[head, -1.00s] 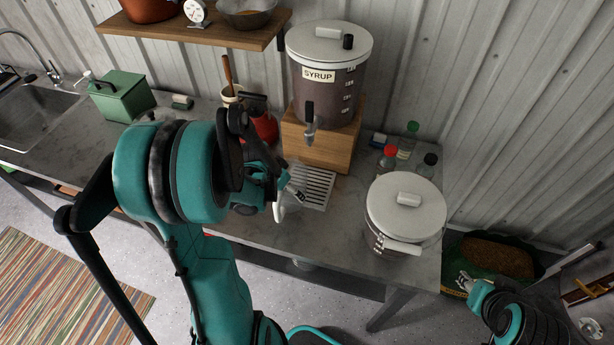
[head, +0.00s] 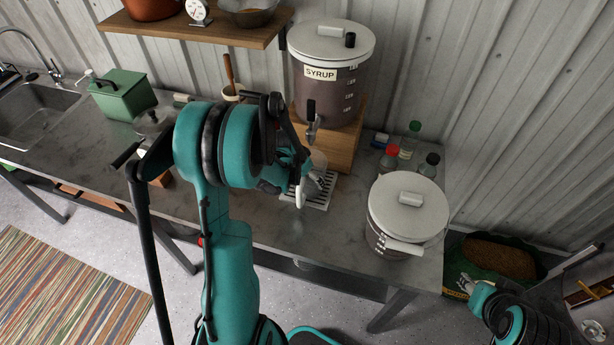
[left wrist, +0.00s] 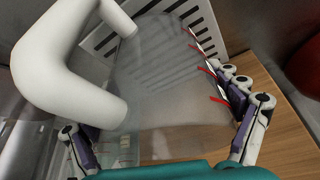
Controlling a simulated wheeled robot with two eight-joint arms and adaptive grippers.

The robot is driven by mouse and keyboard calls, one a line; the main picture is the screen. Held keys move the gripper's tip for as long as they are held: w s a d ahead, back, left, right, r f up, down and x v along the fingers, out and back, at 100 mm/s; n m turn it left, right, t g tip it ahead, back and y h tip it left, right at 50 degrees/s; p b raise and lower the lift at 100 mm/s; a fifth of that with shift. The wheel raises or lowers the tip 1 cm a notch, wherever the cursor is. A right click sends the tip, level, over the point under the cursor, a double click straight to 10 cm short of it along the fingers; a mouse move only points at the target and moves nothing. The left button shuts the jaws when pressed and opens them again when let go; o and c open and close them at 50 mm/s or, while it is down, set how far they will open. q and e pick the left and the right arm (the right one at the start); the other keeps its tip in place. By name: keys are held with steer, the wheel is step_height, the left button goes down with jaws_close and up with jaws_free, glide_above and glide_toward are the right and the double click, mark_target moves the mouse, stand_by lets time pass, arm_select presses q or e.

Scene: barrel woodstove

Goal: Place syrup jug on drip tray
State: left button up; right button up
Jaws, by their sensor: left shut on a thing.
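My left gripper (head: 302,182) is shut on the clear syrup jug (head: 318,160), which has a white handle and red marks. In the left wrist view, the jug (left wrist: 165,75) sits between the two fingers (left wrist: 165,130), with its handle at the left. The slatted metal drip tray (head: 321,204) lies on the counter in front of the wooden stand. The jug is over or at the tray; my arm hides part of both, and I cannot tell if they touch. My right gripper (head: 468,285) is at the lower right, away from the counter, its fingers too small to judge.
The syrup dispenser (head: 330,85) stands on a wooden block (head: 343,148), its spout just above the jug area. The counter's front strip (head: 270,225) is clear.

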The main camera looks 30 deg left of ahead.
arm_select(q)
steer(key=shift+f, duration=0.2)
steer(key=o, duration=1.5)
steer(key=shift+r, duration=0.1)
